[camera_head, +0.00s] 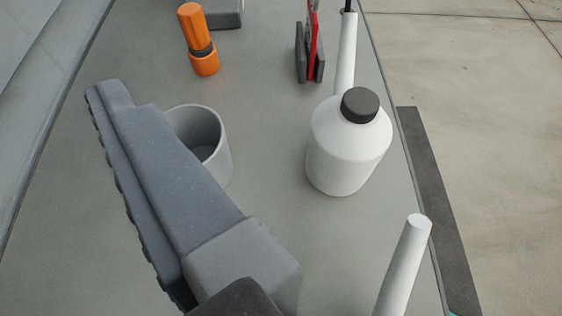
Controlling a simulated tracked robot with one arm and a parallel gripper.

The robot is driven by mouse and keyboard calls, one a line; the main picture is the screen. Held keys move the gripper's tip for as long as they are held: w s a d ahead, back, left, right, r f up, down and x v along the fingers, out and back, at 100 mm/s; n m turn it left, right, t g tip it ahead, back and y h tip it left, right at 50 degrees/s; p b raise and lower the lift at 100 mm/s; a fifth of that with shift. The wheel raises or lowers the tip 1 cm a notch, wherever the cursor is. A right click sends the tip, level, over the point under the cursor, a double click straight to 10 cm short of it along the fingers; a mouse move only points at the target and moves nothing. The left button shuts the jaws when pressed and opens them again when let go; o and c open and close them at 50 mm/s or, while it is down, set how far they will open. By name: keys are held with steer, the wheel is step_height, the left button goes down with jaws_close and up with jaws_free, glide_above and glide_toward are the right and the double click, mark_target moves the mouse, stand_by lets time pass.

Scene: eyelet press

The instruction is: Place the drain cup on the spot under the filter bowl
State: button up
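A grey, open-topped round cup (217,150), which looks like the drain cup, stands upright on the grey bench top. My gripper (112,95) reaches across the left half of the view. Its grey finger, with a ribbed edge on the left, hides the cup's left and lower side. The finger passes in front of the cup; I cannot tell if they touch. Only one finger shows clearly, so I cannot tell its opening. I cannot make out the filter bowl or the spot under it.
A white bottle (347,150) with a black cap stands right of the cup. An orange flashlight (198,40), a grey block (224,12) and a red-and-dark tool (311,50) are farther back. White rods (403,265) stand near the bench's right edge. Bench between cup and bottle is clear.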

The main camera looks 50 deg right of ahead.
steer(key=s+d+f+g+h, duration=0.1)
steer(key=s+d+f+h, duration=0.1)
steer(key=f, duration=0.3)
steer(key=s+d+f+g+h, duration=0.1)
steer(key=s+f, duration=0.1)
steer(key=f, duration=0.4)
steer(key=b, duration=0.3)
glide_toward(183, 124)
steer(key=shift+x, duration=0.85)
steer(key=shift+m+g, duration=0.3)
steer(key=b+x, duration=0.1)
steer(key=x, duration=0.3)
steer(key=shift+w+f+b, duration=0.1)
steer(key=shift+w+b, duration=0.1)
steer(key=shift+b, duration=0.15)
steer(key=shift+w+d, duration=0.25)
steer(key=shift+w, duration=0.1)
steer(key=c, duration=1.2)
